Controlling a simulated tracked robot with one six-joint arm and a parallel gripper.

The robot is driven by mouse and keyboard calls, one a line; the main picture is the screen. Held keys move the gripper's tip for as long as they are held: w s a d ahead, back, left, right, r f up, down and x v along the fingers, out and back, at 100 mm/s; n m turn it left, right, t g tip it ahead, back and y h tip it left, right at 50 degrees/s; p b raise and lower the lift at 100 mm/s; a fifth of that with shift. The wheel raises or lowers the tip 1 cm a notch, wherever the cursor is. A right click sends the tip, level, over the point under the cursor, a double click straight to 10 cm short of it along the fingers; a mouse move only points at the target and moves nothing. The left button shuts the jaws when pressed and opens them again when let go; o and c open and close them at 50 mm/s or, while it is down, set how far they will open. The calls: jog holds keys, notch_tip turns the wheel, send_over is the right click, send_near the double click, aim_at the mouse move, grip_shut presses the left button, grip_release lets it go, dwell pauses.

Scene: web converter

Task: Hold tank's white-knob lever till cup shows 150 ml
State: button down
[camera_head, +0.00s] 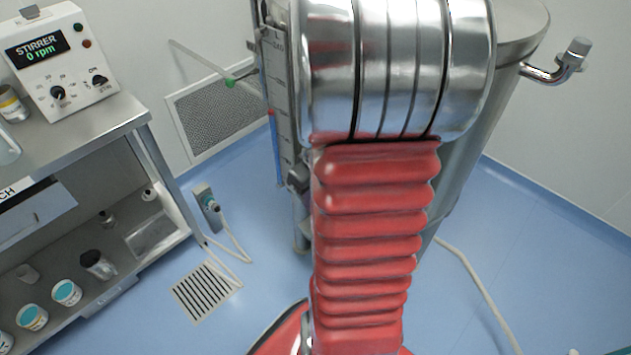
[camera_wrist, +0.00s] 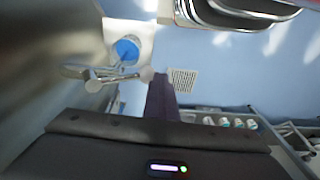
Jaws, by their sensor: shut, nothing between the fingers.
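The steel tank (camera_head: 470,160) stands behind my arm in the head view, partly hidden. In the wrist view its wall (camera_wrist: 50,60) fills the left side. A metal valve lever (camera_wrist: 100,76) sticks out from it, ending in a pale, whitish knob (camera_wrist: 147,74). My gripper (camera_wrist: 160,76) is shut and empty, with its tips right beside the knob; I cannot tell whether they touch. A cup with blue contents (camera_wrist: 127,50) sits on a white base just beyond the lever. No ml reading is legible. My gripper, the lever and the cup are hidden in the head view.
A bench with a stirrer unit (camera_head: 55,55) reading 0 rpm and several blue-topped cups stands at the left. A floor grate (camera_head: 205,290) and a cable (camera_head: 480,285) lie on the blue floor. A steel pipe fitting (camera_head: 560,65) juts from the tank's right side.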

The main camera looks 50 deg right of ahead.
jog(key=shift+s+d+f, duration=0.1)
jog(key=shift+s, duration=0.05)
dwell(0.6)
jog(key=s+a+r, duration=0.1)
jog(key=a+r, duration=0.4)
jog(key=r, duration=0.8)
jog(key=shift+a, duration=0.15)
dwell(0.9)
jog(key=a+r+t, duration=0.2)
jog(key=a+r, duration=0.2)
jog(key=a, duration=0.6)
jog(key=a+r+t, duration=0.2)
jog(key=a+r, duration=0.1)
jog(key=a, duration=0.7)
jog(key=shift+s+r+n+h, duration=0.15)
jog(key=shift+r+n+h, duration=0.15)
jog(key=shift+r, duration=0.05)
